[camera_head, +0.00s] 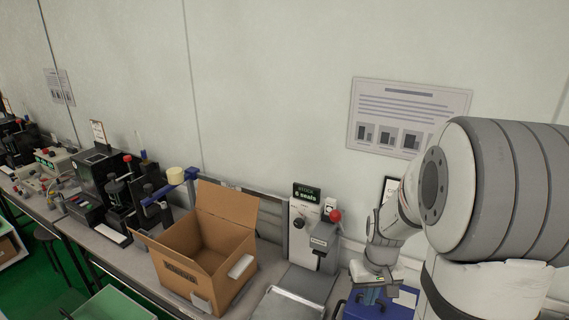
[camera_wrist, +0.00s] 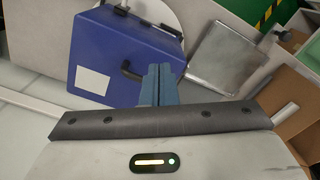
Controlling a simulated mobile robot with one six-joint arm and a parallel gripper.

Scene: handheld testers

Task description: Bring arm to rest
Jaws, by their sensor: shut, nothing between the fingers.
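My gripper (camera_wrist: 158,72) shows in the wrist view with its two blue-grey fingers pressed together and nothing between them. My arm enters the head view from the right and hangs down to my gripper (camera_head: 373,294) at the lower right. A blue case (camera_wrist: 120,48) with a dark handle and a white label lies beyond the fingertips in the wrist view. It also shows, partly hidden by my gripper, in the head view (camera_head: 352,308). I cannot tell the exact gap between fingers and case.
An open cardboard box (camera_head: 207,252) stands on the bench, left of a grey tester (camera_head: 303,240) with a red knob and a flat metal plate (camera_head: 303,284). Several devices crowd the bench farther left. A wall with a poster (camera_head: 408,116) rises behind.

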